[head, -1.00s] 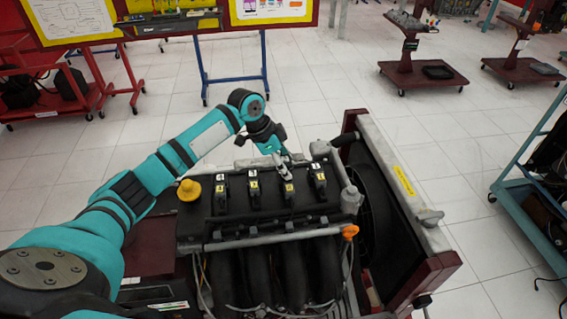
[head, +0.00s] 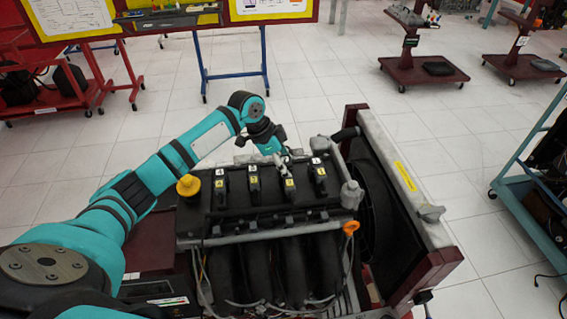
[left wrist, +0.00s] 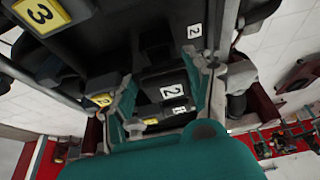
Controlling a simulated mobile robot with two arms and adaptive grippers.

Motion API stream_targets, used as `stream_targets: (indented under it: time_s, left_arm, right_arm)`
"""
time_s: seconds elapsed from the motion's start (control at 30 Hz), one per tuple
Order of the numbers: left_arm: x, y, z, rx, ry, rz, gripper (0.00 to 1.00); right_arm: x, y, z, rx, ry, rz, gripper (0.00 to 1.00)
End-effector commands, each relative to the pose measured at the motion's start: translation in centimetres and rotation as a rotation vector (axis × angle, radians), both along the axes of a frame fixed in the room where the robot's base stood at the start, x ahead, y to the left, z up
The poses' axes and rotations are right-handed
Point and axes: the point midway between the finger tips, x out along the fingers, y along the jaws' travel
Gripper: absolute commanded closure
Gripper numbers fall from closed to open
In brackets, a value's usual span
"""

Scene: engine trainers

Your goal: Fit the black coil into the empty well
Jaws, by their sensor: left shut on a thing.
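My left gripper (head: 281,160) is over the third coil position from the left on the engine's dark top. It is shut on a black coil (head: 289,189) with a yellow label. In the left wrist view this coil (left wrist: 172,95), with a white 2 label, is between the two fingers. It lines up with the row of coils and looks nearly level with them. The well under it is hidden by the coil and gripper, so I cannot tell whether it is fully seated. My right gripper is not in view.
Other coils sit close on both sides: one on the left (head: 254,183) and one on the right (head: 319,180). A yellow cap (head: 188,187) is at the engine's left corner. The radiator frame (head: 398,180) stands to the right.

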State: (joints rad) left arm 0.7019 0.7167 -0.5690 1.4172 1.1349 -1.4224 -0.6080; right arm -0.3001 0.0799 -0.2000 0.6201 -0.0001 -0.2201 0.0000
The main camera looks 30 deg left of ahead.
Motion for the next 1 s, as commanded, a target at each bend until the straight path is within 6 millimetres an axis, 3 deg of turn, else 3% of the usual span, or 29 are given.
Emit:
stream_targets:
  time_s: [0.97,1.0]
  left_arm:
    - [-0.7,-0.4,-2.3,0.001,0.019,-0.009,0.86]
    - [-0.7,-0.4,-2.3,0.000,0.020,-0.009,0.44]
  right_arm:
    - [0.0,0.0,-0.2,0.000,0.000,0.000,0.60]
    - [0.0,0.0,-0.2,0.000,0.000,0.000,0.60]
